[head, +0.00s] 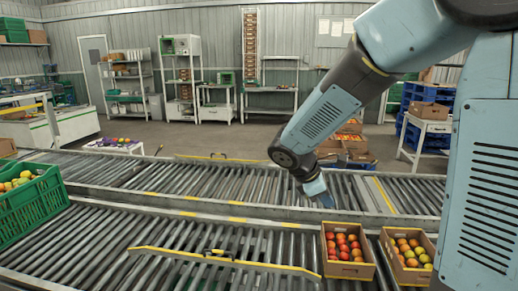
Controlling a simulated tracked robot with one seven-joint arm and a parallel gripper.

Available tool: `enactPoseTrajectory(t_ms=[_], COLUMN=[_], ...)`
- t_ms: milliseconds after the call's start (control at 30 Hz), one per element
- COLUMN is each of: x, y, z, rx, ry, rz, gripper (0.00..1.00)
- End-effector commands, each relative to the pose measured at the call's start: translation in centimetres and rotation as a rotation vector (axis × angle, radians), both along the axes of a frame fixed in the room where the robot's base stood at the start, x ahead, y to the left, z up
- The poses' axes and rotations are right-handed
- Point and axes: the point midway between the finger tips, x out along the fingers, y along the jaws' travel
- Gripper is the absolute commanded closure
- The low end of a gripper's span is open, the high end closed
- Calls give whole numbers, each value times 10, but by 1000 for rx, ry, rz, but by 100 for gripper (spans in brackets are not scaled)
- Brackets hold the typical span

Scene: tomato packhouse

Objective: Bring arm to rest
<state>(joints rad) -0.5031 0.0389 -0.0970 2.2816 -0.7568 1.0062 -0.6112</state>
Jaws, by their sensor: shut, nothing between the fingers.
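My pale blue arm reaches in from the upper right and bends down over the far roller conveyor (225,180). My gripper (327,201) is small at the arm's lower end, above the rollers. It is shut and holds nothing. Part of the wrist is hidden behind the arm's forearm link.
A cardboard box of red tomatoes (347,270) and a box of mixed tomatoes (390,262) sit on the near conveyor (120,245). A green crate (30,215) with produce is at the left. Yellow-edged guide rails (215,260) cross the rollers. Blue pallets (425,137) stand behind.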

Motion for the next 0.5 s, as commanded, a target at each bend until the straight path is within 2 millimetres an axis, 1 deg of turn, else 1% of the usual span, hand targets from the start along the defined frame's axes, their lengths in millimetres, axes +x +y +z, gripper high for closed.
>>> enactPoseTrajectory(t_ms=[33, 200, 500], x=[-9, -39, -93], y=[-9, -28, -50], z=[9, 32, 67], rx=[45, 195, 456], ry=[-32, -133, -311], rz=[-60, -267, -624], gripper=[100, 100, 100])
